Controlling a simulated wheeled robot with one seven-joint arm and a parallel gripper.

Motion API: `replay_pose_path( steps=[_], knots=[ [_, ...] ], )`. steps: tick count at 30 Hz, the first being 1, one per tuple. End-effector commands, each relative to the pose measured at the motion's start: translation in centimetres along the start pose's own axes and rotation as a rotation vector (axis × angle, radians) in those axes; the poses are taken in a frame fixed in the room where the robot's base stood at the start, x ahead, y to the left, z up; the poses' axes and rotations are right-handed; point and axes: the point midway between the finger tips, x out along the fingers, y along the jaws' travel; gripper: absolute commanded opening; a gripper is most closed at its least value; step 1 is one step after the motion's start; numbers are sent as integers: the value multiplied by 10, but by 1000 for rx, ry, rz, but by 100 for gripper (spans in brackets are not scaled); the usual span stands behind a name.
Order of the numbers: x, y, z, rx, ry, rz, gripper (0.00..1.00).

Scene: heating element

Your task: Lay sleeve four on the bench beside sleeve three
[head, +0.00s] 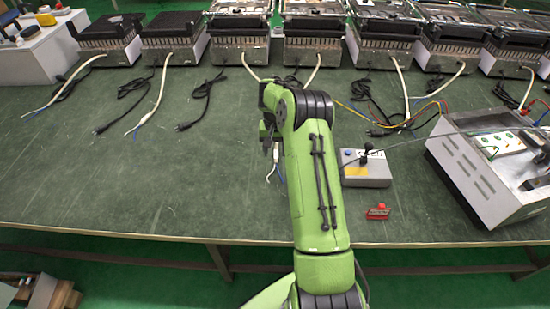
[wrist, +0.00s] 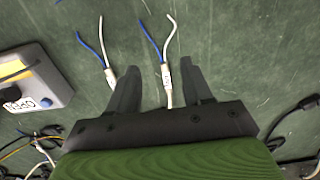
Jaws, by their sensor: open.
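In the wrist view my gripper (wrist: 159,66) is open, its dark fingers either side of a white sleeve (wrist: 167,74) on a cable end lying on the bench. A blue and a white wire come out of that sleeve. A second sleeve (wrist: 110,75) with the same wires lies just left, close to the left finger. I cannot read which number either bears. In the head view my gripper (head: 267,135) is low over the green bench (head: 215,190); wire ends (head: 278,172) show below it. Further left, another sleeved cable end (head: 144,119) lies on the bench.
A control box (head: 363,170) with a joystick and a red tag (head: 378,211) stand right of my arm. A grey instrument case (head: 480,180) is at the right. Heater units (head: 236,45) line the back, with black plugs and cords in front. The left front bench is clear.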

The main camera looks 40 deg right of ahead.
Motion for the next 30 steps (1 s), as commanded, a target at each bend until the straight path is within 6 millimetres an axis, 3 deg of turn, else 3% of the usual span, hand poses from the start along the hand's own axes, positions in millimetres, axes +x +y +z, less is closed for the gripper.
replay_pose_path(
  steps=[5, 8, 12, 14, 18, 21, 24, 27, 30],
  knots=[
    [-25, -5, 3, -20, 14, 3, 50],
    [-69, -21, 18, -89, 62, 14, 50],
    [-151, -44, 67, -220, 153, 32, 50],
    [-182, -49, 96, -273, 194, 35, 50],
    [-238, -50, 174, -385, 289, 21, 50],
    [-260, -41, 233, -455, 351, -8, 50],
    [-266, -27, 291, -523, 406, -54, 50],
    [-259, -14, 336, -579, 446, -105, 50],
    [-250, -5, 362, -616, 467, -144, 50]
  ],
)
